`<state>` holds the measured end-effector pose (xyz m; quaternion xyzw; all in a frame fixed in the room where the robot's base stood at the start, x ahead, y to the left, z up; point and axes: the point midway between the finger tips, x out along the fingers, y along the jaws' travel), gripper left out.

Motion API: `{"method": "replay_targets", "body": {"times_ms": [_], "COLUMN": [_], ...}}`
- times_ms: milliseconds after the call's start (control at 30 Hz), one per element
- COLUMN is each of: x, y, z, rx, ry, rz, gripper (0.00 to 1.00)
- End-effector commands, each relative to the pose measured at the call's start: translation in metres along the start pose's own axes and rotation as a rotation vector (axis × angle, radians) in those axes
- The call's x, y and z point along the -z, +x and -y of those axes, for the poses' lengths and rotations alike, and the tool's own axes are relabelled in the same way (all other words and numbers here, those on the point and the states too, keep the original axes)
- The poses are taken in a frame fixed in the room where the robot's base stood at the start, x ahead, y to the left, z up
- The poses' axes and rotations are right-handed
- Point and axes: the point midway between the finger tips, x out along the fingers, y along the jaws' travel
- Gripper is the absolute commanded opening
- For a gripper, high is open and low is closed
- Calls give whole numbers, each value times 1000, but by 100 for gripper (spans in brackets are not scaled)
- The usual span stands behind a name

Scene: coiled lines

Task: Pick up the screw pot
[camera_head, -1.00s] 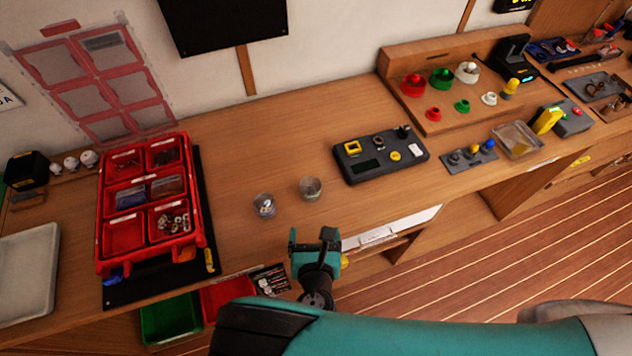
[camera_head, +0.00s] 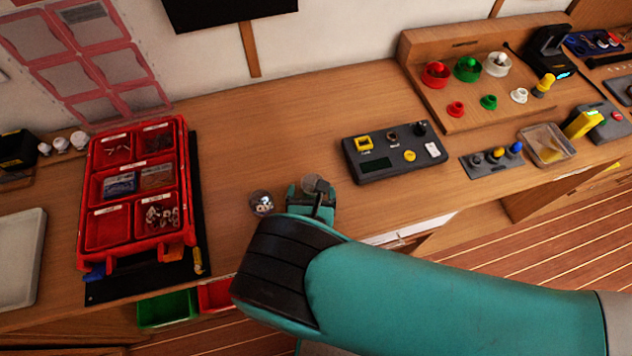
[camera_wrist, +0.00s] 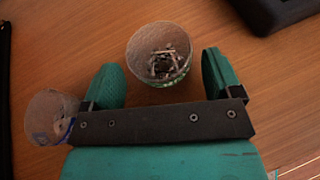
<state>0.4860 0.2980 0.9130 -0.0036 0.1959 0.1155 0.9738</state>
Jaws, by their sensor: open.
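The screw pot is a small clear round pot (camera_wrist: 159,55) with screws in it. In the wrist view it stands upright on the bench, ahead of and between my fingers. In the head view this pot (camera_head: 314,184) is partly hidden behind my gripper (camera_head: 311,203). My gripper (camera_wrist: 164,82) is open and empty, with one teal finger on each side of the gap. A second clear pot (camera_head: 261,203) with pale and bluish contents stands just left of my gripper. It also shows in the wrist view (camera_wrist: 50,118), close beside the left finger and partly hidden by the gripper.
A red compartment organizer (camera_head: 138,195) stands to the left on a black mat (camera_head: 147,286). A dark control box (camera_head: 393,153) lies to the right. The wooden bench (camera_head: 270,135) behind the pots is clear. Green (camera_head: 167,309) and red bins hang below the front edge.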

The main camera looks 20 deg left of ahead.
Motion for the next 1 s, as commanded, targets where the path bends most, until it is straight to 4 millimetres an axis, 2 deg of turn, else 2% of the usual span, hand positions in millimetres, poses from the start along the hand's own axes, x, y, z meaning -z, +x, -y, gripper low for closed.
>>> {"method": "replay_targets", "body": {"times_ms": [167, 400, 767, 867, 1000], "x": [-1, -1, -4, -13, -35], "y": [1, 1, -1, -5, -14], "z": [3, 3, 1, 0, -1], "rx": [5, 6, 2, 2, 2], "ry": [1, 2, 1, 1, 1], "rz": [0, 0, 0, 0, 0], "gripper": [85, 32, 31, 31, 31]}}
